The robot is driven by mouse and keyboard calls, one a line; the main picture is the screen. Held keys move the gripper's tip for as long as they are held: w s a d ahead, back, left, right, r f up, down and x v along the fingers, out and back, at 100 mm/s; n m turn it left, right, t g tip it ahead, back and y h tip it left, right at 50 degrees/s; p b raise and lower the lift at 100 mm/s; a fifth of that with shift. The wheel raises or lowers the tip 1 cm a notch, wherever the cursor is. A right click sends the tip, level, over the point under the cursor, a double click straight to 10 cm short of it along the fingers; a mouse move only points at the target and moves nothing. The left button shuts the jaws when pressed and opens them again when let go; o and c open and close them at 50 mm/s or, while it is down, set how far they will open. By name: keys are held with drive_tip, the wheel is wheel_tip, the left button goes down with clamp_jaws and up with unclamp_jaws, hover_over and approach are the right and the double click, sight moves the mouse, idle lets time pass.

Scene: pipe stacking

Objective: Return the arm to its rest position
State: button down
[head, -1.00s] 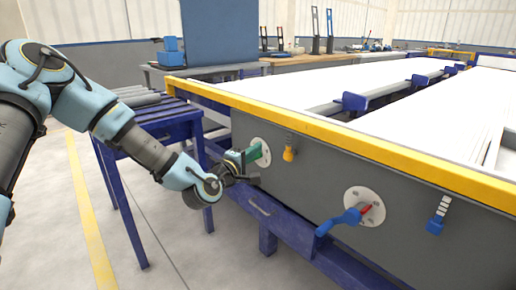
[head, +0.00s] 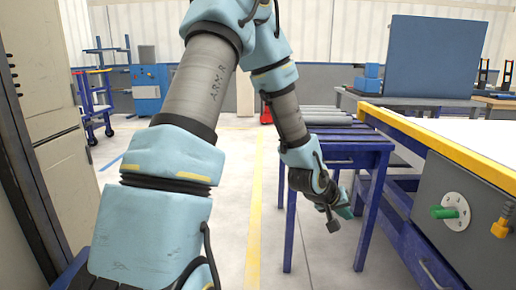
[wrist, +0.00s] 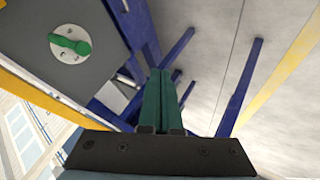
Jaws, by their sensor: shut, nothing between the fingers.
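My gripper (head: 338,214) hangs at the end of my bent arm in the head view, in front of the blue table's legs and apart from everything. In the wrist view its green fingers (wrist: 165,100) lie together with nothing between them. The green valve handle (head: 443,212) sits on a round white plate on the grey panel, to the right of my gripper. It also shows at the upper left of the wrist view (wrist: 70,44).
The blue table (head: 350,143) with grey pipes (head: 330,117) on top stands close behind my gripper. The large bench (head: 455,190) with a yellow edge is at the right. A beige cabinet (head: 62,180) stands at the left. Open floor lies around the yellow line (head: 256,200).

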drive_tip(key=a+r+y, duration=0.3)
drive_tip(key=a+y, duration=0.2)
drive_tip(key=a, duration=1.4)
drive_tip(key=s+a+r+n+g+y, duration=0.1)
drive_tip(key=s+a+r+g, duration=0.1)
drive_tip(key=s+a, duration=0.35)
drive_tip(key=s+a+r+n+g+y, duration=0.1)
drive_tip(key=s+a+r+y, duration=0.1)
drive_tip(key=a, duration=0.7)
wheel_tip(320, 180, up, 23)
drive_tip(key=p, duration=2.2)
drive_tip(key=shift+d+p, duration=0.3)
drive_tip(key=shift+p, duration=0.1)
